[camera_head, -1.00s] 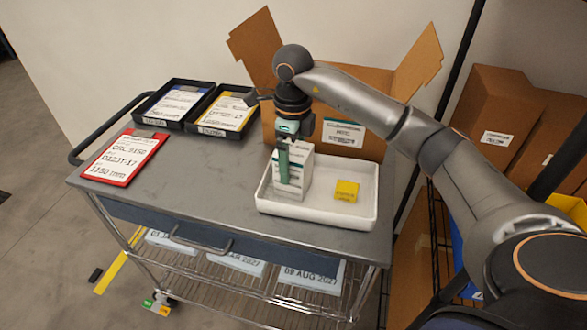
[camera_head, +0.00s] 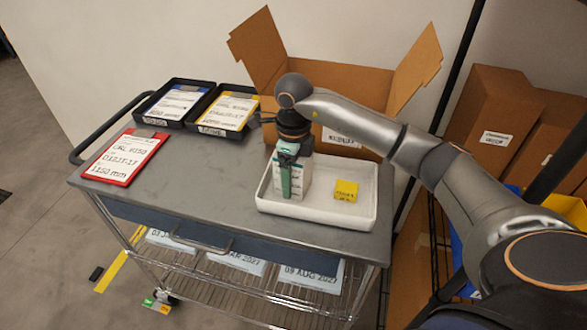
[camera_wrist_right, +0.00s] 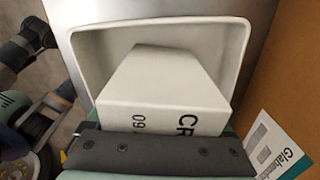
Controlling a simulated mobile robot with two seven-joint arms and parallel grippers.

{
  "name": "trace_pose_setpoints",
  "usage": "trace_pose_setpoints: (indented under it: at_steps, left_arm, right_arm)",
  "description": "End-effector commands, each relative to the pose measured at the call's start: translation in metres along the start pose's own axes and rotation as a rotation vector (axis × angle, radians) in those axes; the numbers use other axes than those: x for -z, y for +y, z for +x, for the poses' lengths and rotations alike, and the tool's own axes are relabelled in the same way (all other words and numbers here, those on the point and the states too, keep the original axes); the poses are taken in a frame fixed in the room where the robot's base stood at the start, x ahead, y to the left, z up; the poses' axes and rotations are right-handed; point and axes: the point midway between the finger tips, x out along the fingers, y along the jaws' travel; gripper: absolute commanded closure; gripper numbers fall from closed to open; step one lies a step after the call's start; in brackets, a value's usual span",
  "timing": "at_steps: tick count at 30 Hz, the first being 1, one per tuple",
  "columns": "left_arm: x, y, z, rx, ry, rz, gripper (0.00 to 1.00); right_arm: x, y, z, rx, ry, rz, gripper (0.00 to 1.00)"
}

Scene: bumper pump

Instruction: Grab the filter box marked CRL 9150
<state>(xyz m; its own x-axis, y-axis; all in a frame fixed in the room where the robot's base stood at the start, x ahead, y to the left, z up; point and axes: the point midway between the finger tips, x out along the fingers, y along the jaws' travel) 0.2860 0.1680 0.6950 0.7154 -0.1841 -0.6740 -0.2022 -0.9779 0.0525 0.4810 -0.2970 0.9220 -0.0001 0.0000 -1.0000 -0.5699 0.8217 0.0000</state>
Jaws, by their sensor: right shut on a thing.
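The white filter box (camera_head: 303,182) stands upright in the left part of the white tray (camera_head: 367,215). My right gripper (camera_head: 287,185) reaches down from above and is shut on it, with a teal finger across its front face. In the right wrist view the box (camera_wrist_right: 160,85) lies between the gripper's jaws (camera_wrist_right: 160,150), and dark print starting "CR" and "09" shows on it; the rest is hidden.
A yellow block (camera_head: 345,191) lies in the tray's right part. Two black bins (camera_head: 180,103) with cards stand at the back left. An open cardboard box (camera_head: 365,85) stands right behind the tray. The grey cart top (camera_head: 205,190) is clear left of the tray.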

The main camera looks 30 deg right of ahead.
Motion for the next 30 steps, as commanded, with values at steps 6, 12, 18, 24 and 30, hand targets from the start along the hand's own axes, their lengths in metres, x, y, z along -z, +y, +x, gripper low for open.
trace_pose_setpoints:
  at_steps: [6, 12, 18, 24, 30]
  left_arm:
    - [0.000, 0.000, 0.000, 0.000, 0.000, 0.000, 0.01]
    - [0.000, 0.000, 0.000, 0.000, 0.000, 0.000, 0.01]
    - [0.000, 0.000, 0.000, 0.000, 0.000, 0.000, 0.01]
    - [0.000, 0.000, 0.000, 0.000, 0.000, 0.000, 0.01]
    - [-0.001, 0.000, 0.001, 0.000, 0.000, 0.000, 0.01]
  right_arm:
    - [0.000, 0.000, -0.001, 0.000, 0.000, 0.000, 0.68]
    - [0.000, 0.000, -0.001, 0.000, -0.001, 0.000, 0.90]
    - [-0.001, 0.000, -0.002, 0.001, -0.003, 0.000, 1.00]
    - [-0.001, -0.001, -0.005, 0.002, -0.004, 0.000, 1.00]
    - [-0.001, -0.001, -0.036, 0.005, -0.007, 0.001, 1.00]
